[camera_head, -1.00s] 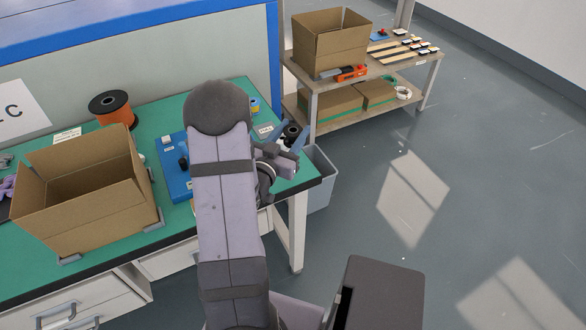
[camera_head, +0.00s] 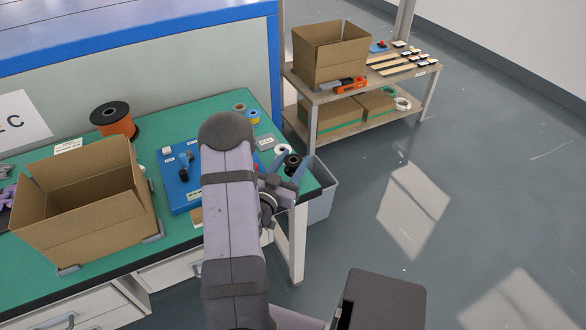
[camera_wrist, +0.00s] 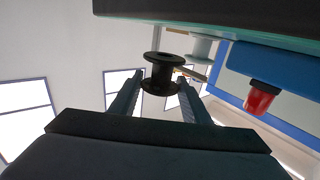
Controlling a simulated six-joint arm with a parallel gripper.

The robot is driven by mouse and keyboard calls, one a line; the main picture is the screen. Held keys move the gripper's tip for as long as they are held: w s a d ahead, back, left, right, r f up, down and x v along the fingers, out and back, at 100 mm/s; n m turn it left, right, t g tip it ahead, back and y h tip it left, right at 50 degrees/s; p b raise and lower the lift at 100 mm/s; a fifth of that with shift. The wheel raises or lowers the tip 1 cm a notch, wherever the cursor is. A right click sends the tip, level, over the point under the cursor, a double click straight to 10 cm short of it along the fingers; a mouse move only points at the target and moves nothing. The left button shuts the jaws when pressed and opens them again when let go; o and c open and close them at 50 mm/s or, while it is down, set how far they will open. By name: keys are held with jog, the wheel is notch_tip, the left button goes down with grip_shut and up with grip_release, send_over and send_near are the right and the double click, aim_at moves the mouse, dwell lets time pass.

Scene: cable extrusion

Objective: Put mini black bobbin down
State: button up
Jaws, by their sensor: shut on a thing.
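The mini black bobbin (camera_wrist: 160,74) is held between the two fingers of my gripper (camera_wrist: 160,92) in the wrist view. My gripper is shut on it. In the head view the black bobbin (camera_head: 292,161) shows at the fingertips of my gripper (camera_head: 284,168), over the right end of the green table. A white bobbin (camera_head: 283,150) is just behind it; it also shows beyond the black one in the wrist view (camera_wrist: 201,48). I cannot tell how high the black bobbin is above the table.
A blue board (camera_head: 176,184) lies left of my arm, partly hidden. A white label (camera_head: 265,143) and small coloured spools (camera_head: 253,117) are behind. An open cardboard box (camera_head: 85,205) and an orange spool (camera_head: 117,120) stand at left. A grey bin (camera_head: 319,190) is beside the table's right end.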

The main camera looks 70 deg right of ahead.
aim_at(291, 171)
jog(key=shift+f, duration=1.6)
jog(key=shift+f, duration=0.2)
jog(key=o, duration=1)
jog(key=shift+r, duration=0.1)
jog(key=shift+r, duration=0.15)
jog(key=a, duration=0.3)
jog(key=w+a+b, duration=0.1)
jog(key=a, duration=0.3)
jog(key=a+b, duration=0.1)
jog(key=a, duration=0.2)
jog(key=shift+w+a, duration=0.3)
jog(key=shift+a, duration=0.65)
